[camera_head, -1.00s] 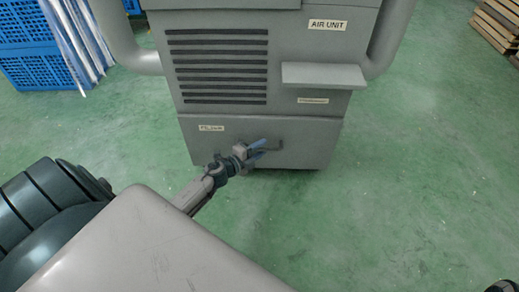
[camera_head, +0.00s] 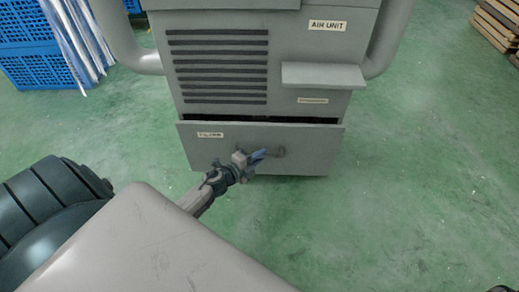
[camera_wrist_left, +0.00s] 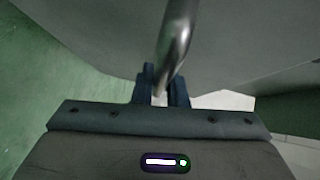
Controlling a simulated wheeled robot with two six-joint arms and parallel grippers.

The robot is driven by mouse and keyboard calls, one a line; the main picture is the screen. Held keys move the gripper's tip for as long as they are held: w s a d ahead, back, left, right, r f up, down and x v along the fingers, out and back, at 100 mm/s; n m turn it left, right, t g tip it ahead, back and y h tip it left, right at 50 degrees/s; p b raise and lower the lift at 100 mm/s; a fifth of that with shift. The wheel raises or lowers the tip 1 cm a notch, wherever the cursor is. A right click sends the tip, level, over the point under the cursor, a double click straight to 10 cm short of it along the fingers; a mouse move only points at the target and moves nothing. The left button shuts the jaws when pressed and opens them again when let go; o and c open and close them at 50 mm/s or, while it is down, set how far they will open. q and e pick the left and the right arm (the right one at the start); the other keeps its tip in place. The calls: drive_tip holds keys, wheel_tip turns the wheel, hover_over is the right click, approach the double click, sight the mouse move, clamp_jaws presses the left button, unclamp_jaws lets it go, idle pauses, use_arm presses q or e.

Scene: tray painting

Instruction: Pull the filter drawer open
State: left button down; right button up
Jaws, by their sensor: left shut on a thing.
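The filter drawer (camera_head: 210,152) is the grey front at the bottom of the air unit (camera_head: 290,60). It stands out a little, with a dark gap (camera_head: 260,119) along its top edge. In the left wrist view the metal handle bar (camera_wrist_left: 174,45) runs down between the two dark fingers (camera_wrist_left: 161,85). The inside of the drawer is hidden. My right gripper is not in view.
A small grey shelf (camera_head: 322,75) juts from the unit above the drawer. Pipes (camera_head: 393,35) flank the unit. Blue crates (camera_head: 45,65) stand at the back left and wooden pallets (camera_head: 497,28) at the back right. The green floor in front and to the right is clear.

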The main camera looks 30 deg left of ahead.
use_arm(q)
drive_tip(key=s+d, duration=0.5)
drive_tip(key=s, duration=0.4)
drive_tip(key=s+d, duration=0.6)
drive_tip(key=s, duration=0.3)
drive_tip(key=shift+s+d+p, duration=0.2)
drive_tip(key=shift+s+p, duration=0.1)
drive_tip(key=c, duration=1.5)
unclamp_jaws()
drive_tip(key=shift+o, duration=0.2)
drive_tip(key=shift+s, duration=0.1)
drive_tip(key=v, duration=1)
drive_tip(key=shift+s+p, duration=0.3)
drive_tip(key=shift+p, duration=0.1)
drive_tip(key=shift+a, duration=0.1)
